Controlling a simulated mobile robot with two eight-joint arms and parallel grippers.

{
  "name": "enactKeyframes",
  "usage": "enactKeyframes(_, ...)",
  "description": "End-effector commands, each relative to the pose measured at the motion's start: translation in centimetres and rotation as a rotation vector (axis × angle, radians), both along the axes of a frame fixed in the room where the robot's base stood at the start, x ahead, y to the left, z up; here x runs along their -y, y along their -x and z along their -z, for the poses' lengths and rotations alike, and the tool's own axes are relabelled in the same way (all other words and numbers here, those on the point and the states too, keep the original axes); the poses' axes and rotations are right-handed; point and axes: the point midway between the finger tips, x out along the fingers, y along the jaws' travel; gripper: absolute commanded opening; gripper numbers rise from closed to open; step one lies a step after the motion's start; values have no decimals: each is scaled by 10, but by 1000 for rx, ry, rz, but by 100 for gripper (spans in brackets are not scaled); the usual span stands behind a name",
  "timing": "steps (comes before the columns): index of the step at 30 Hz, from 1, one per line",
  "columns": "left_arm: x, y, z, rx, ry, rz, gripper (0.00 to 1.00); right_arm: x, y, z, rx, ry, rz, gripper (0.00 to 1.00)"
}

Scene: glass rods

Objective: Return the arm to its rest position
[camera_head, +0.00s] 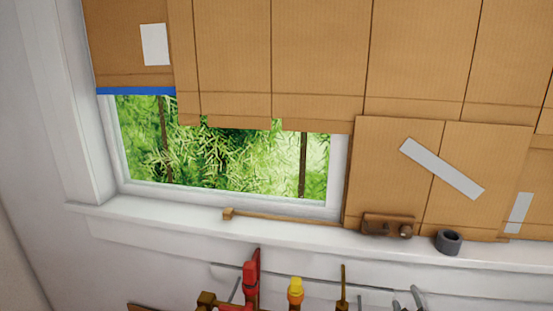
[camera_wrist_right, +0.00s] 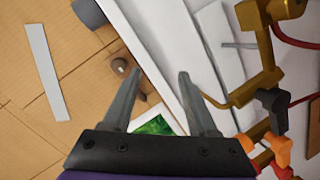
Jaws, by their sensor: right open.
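My right gripper (camera_wrist_right: 159,73) shows in the wrist view with its two grey fingers spread apart and nothing between them. In the head view only what look like its grey fingertips (camera_head: 408,298) show at the bottom edge, below the window sill. The rest of the right arm is out of that view. My left gripper is in neither view. No glass rod can be made out.
The white window sill (camera_head: 290,229) carries a thin wooden stick (camera_head: 285,217), a brown block (camera_head: 375,221) and a dark grey ring (camera_head: 448,242). Cardboard panels (camera_head: 318,45) cover much of the window. Below the sill stand a red tool (camera_head: 251,272) and a yellow-topped one (camera_head: 295,287).

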Motion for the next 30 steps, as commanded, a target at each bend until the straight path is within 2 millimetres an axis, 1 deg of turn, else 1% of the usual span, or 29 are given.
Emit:
enactKeyframes(1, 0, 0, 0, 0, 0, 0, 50, -19, 22, 17, -59, -125, 27, 59)
enactKeyframes(2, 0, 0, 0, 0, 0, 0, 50, -28, 35, 27, -97, -201, 49, 59)
enactKeyframes(3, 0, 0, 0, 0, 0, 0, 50, -41, 54, 42, -151, -298, 80, 59)
enactKeyframes(5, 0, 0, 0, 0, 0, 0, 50, -61, 81, 62, -231, -430, 124, 59)
enactKeyframes(6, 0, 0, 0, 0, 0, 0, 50, -73, 100, 75, -285, -506, 153, 59)
enactKeyframes(8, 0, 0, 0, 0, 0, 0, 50, -90, 125, 91, -360, -606, 194, 59)
enactKeyframes(9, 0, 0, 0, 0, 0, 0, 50, -100, 142, 101, -407, -663, 221, 59)
enactKeyframes(12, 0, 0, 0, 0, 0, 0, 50, -121, 175, 119, -505, -767, 275, 59)
enactKeyframes(15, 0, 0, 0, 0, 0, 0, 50, -134, 197, 129, -570, -829, 312, 59)
enactKeyframes(19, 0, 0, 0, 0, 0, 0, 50, -140, 209, 135, -606, -860, 334, 59)
enactKeyframes(30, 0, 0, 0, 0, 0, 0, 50, -140, 210, 135, -607, -861, 335, 59)
